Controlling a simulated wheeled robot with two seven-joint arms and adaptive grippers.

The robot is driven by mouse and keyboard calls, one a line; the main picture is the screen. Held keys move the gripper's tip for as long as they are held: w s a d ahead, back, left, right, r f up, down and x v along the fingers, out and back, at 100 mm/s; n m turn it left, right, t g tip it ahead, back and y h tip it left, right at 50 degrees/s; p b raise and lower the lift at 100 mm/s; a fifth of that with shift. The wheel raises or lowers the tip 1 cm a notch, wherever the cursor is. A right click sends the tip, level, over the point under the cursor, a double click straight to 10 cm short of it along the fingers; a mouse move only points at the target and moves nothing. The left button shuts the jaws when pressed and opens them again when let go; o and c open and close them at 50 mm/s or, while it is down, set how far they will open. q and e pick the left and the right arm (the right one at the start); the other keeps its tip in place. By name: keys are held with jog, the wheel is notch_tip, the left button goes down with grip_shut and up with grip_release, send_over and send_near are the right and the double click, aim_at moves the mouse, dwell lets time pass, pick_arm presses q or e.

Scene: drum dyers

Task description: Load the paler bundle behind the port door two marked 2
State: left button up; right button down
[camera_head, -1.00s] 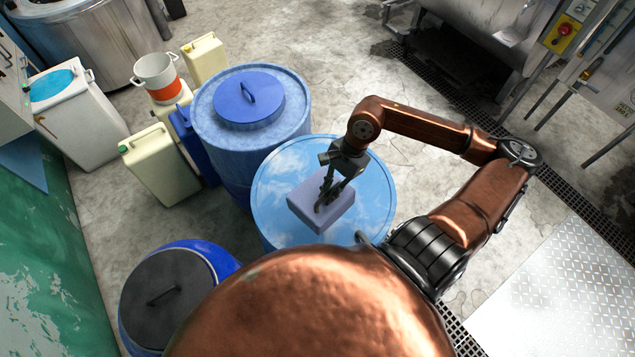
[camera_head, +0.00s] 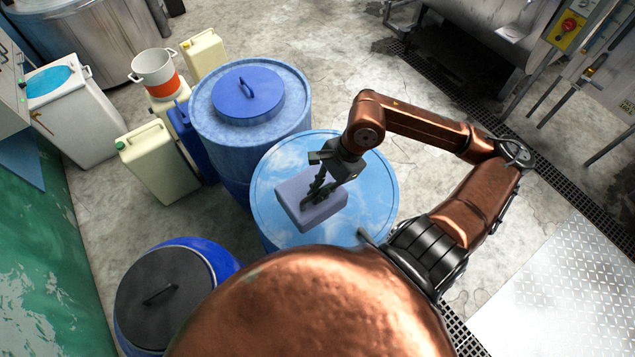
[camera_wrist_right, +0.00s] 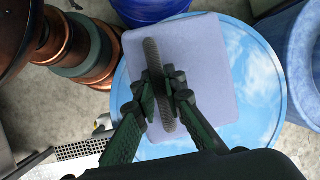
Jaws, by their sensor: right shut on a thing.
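A pale lavender bundle (camera_head: 300,207), a soft-edged block, is in my right gripper (camera_head: 316,188) over the light blue drum top (camera_head: 373,190). In the right wrist view the bundle (camera_wrist_right: 210,50) has a dark grey strip along its middle, and the fingers of my right gripper (camera_wrist_right: 168,100) are shut on that strip. Whether the bundle touches the drum top or hangs just above it, I cannot tell. My left gripper is not in view. No second bundle and no port door marked 2 can be made out.
A blue lidded drum (camera_head: 245,110) stands behind the light blue one, and a dark-lidded drum (camera_head: 165,295) at front left. Jerrycans (camera_head: 160,160) and an orange-white bucket (camera_head: 157,72) stand at left. A steel machine (camera_head: 485,30) is at back right. Open concrete floor lies at centre right.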

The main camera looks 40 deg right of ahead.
aim_at(316, 171)
jog(key=shift+w+a, duration=0.15)
jog(key=shift+a, duration=0.05)
jog(key=shift+w+d+f, duration=0.1)
jog(key=shift+w+d, duration=0.1)
jog(key=shift+w, duration=0.1)
jog(key=w+d+f, duration=0.1)
jog(key=w+d, duration=0.1)
jog(key=w+d+f+p, duration=0.1)
jog(key=w, duration=0.1)
jog(key=w+d+f+p, duration=0.1)
jog(key=w+d, duration=0.1)
jog(key=shift+w+d+f, duration=0.25)
jog(key=shift+d+f, duration=0.1)
jog(key=shift+f, duration=0.05)
jog(key=w+f, duration=0.1)
jog(key=d+f, duration=0.1)
jog(key=f, duration=0.1)
jog(key=w+d+f+p, duration=0.1)
jog(key=shift+w+d+f, duration=0.2)
jog(key=shift+w+f, duration=0.15)
jog(key=f, duration=0.1)
jog(key=f+p, duration=0.1)
jog(key=f, duration=0.2)
jog(key=shift+w+d+f+p, duration=0.1)
jog(key=shift+w+d+p, duration=0.2)
jog(key=shift+p, duration=0.05)
jog(key=c, duration=2)
grip_release()
jog(key=shift+s, duration=0.1)
